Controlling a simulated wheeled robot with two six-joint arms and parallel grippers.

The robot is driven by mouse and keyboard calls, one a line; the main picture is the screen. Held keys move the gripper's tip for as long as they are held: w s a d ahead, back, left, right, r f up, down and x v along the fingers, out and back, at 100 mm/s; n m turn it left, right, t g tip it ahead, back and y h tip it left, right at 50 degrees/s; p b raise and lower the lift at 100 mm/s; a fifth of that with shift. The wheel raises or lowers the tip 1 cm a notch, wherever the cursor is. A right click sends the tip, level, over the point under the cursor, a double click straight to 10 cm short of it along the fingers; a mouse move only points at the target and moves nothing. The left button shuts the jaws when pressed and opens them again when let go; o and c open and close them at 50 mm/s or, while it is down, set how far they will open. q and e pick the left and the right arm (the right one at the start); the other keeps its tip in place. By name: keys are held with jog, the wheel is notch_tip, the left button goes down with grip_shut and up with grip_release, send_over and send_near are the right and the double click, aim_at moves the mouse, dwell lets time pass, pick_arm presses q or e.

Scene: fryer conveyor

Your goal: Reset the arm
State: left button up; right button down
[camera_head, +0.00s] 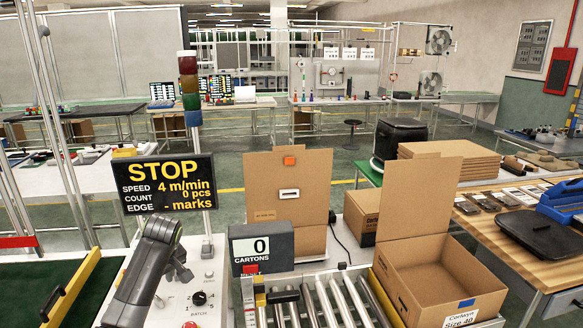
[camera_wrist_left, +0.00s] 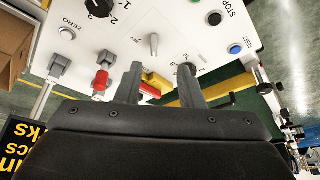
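My left arm rises from the bottom left in the head view, and my left gripper (camera_head: 178,268) hangs bent down over the white control panel (camera_head: 212,268). In the left wrist view its two dark fingers (camera_wrist_left: 160,85) are apart with nothing held between them. The panel (camera_wrist_left: 200,25) fills the top of that view, with a black knob (camera_wrist_left: 99,7), a metal toggle (camera_wrist_left: 154,44), a red-capped lever (camera_wrist_left: 101,80) and a blue button (camera_wrist_left: 235,49). A yellow part (camera_wrist_left: 157,82) shows behind the fingers; I cannot tell whether they touch it. My right gripper is out of view.
A STOP display (camera_head: 164,184) and a cartons counter reading 0 (camera_head: 262,247) stand by the panel. A roller conveyor (camera_head: 325,300) runs at the bottom middle. An open carton (camera_head: 430,270) is right of it. A green belt (camera_head: 40,285) lies at the left.

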pick_arm(q)
jog(key=s+f+m, duration=0.1)
jog(key=s+f, duration=0.2)
jog(key=s+d+f+m, duration=0.1)
jog(key=s+f, duration=0.2)
jog(key=s+f+m, duration=0.1)
jog(key=s+f, duration=0.2)
jog(key=shift+d+f+h, duration=0.25)
jog(key=shift+f+h, duration=0.05)
jog(key=s+d+f+m+h, duration=0.1)
jog(key=s+d+f+m, duration=0.15)
jog(key=s, duration=0.75)
jog(key=s+d+f+m, duration=0.1)
jog(key=s+f+m, duration=0.25)
jog(key=s, duration=0.75)
jog(key=s+d+r+m+t, duration=0.1)
jog(key=s+d+r, duration=0.15)
jog(key=s, duration=0.95)
notch_tip(320, 180, down, 24)
jog(key=a+g, duration=0.1)
jog(key=a, duration=0.2)
jog(key=s+d+f+g+h, duration=0.1)
jog(key=s+f, duration=1.3)
jog(key=f, duration=0.2)
jog(key=shift+s+d, duration=0.3)
jog(key=shift+d, duration=0.05)
